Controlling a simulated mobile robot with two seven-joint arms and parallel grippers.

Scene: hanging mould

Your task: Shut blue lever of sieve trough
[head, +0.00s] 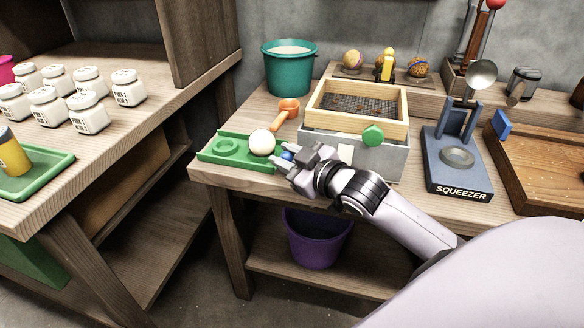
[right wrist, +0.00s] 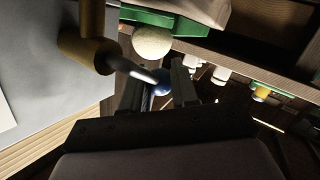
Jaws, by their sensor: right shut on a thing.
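The sieve trough (head: 392,160) is a grey box with a wooden-framed sieve (head: 404,130) on top, on the bench. Its blue lever (head: 287,155) shows as a small blue ball at the trough's left side. In the right wrist view the blue ball (right wrist: 161,84) sits at the end of a pale metal rod from a brown round pivot (right wrist: 84,50) on the grey wall. My right gripper (head: 281,157) is shut on this ball, its two fingers on either side of it. The fingers partly hide the ball. My left gripper is not in view.
A green tray (head: 210,153) with a white ball (head: 262,143) lies close by the right gripper. A green knob (head: 373,135) is on the trough's front. An orange scoop (head: 286,110), teal bucket (head: 289,72) and blue squeezer (head: 440,165) stand around. A purple bucket (head: 318,245) is below.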

